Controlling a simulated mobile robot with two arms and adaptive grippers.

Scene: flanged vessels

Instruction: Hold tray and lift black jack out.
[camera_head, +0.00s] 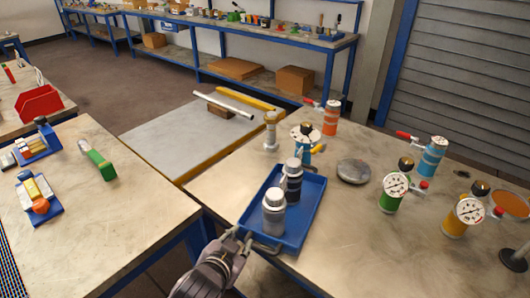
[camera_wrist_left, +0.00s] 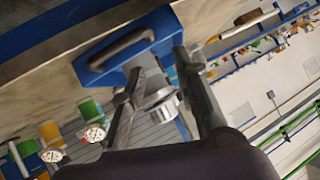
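The blue tray (camera_head: 310,208) stands on the right-hand table near its front left edge. A black jack (camera_head: 291,183) stands upright in it, behind a silver-grey one (camera_head: 273,214). My left gripper (camera_head: 240,238) is at the tray's front left corner, beside the grey front handle (camera_head: 263,247). In the left wrist view, the fingers of my left gripper (camera_wrist_left: 160,68) are apart, with the blue tray (camera_wrist_left: 160,25) beyond and between them. Contact with the tray cannot be made out. A silver vessel (camera_wrist_left: 163,98) shows between the fingers. My right gripper is not in view.
Gauge vessels in green (camera_head: 392,193), yellow (camera_head: 461,217) and blue (camera_head: 432,157) stand right of the tray. An orange vessel (camera_head: 331,117) and a silver post (camera_head: 271,131) stand farther back. Bare tabletop (camera_head: 370,245) lies to the tray's right.

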